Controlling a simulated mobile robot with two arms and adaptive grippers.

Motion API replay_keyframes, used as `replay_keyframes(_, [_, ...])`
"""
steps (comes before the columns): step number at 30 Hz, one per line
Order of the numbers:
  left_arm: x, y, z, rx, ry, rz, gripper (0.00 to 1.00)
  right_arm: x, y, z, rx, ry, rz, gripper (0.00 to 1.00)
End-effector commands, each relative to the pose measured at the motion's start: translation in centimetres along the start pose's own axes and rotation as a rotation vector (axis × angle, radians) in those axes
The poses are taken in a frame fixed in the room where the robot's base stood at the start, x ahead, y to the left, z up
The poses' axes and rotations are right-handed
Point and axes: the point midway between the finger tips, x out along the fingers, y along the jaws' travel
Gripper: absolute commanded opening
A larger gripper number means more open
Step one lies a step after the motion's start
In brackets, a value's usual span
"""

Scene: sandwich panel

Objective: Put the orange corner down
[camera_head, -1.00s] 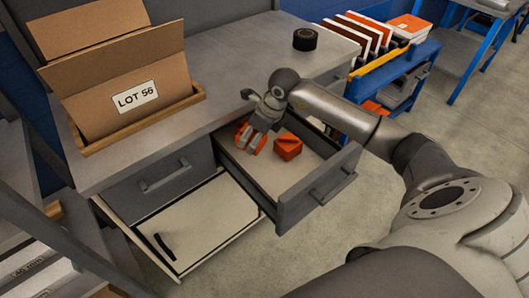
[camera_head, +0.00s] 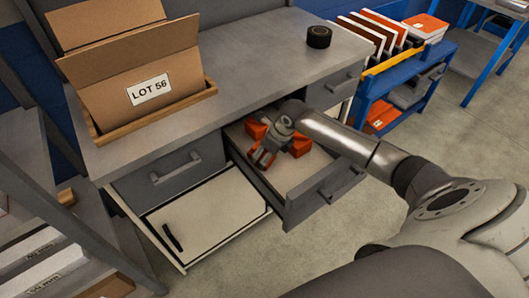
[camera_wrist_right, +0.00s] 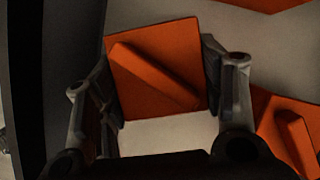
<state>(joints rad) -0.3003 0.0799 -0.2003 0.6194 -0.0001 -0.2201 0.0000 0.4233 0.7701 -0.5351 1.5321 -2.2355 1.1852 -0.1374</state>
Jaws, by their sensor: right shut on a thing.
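My right gripper (camera_head: 264,157) reaches into the open drawer (camera_head: 334,184). It is shut on an orange corner (camera_wrist_right: 165,65), a flat piece with a raised bar across it. In the right wrist view my fingers (camera_wrist_right: 163,98) press on its left and right sides. Part of the held corner also shows in the head view (camera_head: 266,158). I cannot tell whether it touches the drawer floor. Another orange corner (camera_head: 300,147) lies to the right of it, also visible in the right wrist view (camera_wrist_right: 290,130). My left gripper is out of view.
More orange shows behind my gripper (camera_head: 256,130). The drawer's pale floor (camera_head: 290,174) has bare patches. A LOT 56 cardboard box (camera_head: 150,85) and a black tape roll (camera_head: 319,37) stand on the grey worktop (camera_head: 245,65). A blue cart (camera_head: 405,85) stands at the right.

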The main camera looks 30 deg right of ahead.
Motion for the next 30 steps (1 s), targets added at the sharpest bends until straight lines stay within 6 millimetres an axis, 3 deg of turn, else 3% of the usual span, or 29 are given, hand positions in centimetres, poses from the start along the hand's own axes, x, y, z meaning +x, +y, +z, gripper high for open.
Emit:
replay_keyframes(1, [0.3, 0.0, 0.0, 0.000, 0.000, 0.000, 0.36, 0.3, 0.0, -0.1, 0.000, 0.000, 0.000, 0.38])
replay_keyframes(2, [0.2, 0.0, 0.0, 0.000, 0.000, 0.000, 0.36, 0.1, 0.0, -0.1, 0.000, 0.000, 0.000, 0.66])
replay_keyframes(6, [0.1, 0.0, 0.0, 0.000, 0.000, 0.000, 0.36, 0.1, 0.0, -0.1, 0.000, 0.000, 0.000, 0.83])
replay_keyframes(20, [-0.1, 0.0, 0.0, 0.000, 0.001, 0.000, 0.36, -0.8, -0.1, 0.1, 0.000, 0.000, -0.002, 0.83])
replay_keyframes(30, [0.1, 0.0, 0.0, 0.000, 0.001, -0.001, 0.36, -7.7, -0.2, 0.0, -0.002, -0.001, -0.004, 0.83])
